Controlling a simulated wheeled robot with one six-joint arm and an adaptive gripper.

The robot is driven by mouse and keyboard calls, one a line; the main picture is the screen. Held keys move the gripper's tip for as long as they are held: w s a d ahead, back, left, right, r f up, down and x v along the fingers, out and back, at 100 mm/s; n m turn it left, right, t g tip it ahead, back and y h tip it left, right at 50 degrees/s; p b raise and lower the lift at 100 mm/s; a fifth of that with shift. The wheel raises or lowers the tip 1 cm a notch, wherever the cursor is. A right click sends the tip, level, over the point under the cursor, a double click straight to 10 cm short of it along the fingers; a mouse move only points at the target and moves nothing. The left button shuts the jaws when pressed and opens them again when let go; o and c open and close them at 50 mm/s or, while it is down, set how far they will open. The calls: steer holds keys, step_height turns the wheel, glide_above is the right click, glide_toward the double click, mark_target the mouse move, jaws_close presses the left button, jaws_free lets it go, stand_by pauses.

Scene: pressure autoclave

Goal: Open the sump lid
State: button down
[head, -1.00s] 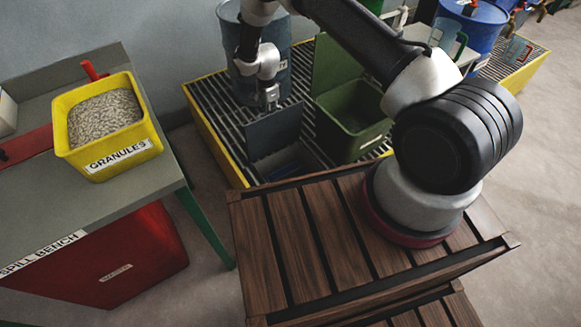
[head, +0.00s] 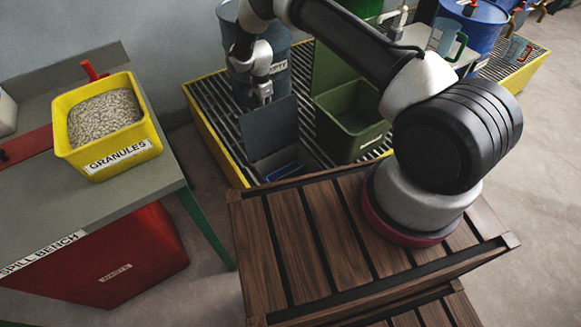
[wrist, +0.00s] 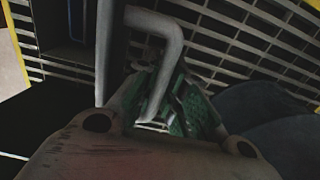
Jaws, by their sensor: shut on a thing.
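The sump lid (head: 268,124) is a dark grey panel in the head view, standing steeply raised at the back of the sump opening (head: 284,163). Blue shows inside the opening. My gripper (head: 263,96) is at the lid's upper edge. In the wrist view my gripper (wrist: 160,102) has green-padded fingertips closed around a bent grey bar handle (wrist: 172,45).
A yellow-edged slatted deck (head: 213,135) surrounds the sump. A green bin (head: 350,122) stands right of the opening, and a blue-grey drum (head: 275,62) stands behind my gripper. The spill bench (head: 130,195) with yellow granules tub (head: 108,165) is at left. A wooden crate (head: 300,235) is in front.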

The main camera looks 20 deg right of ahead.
steer(key=c, duration=1.6)
jaws_free()
steer(key=shift+r, duration=5)
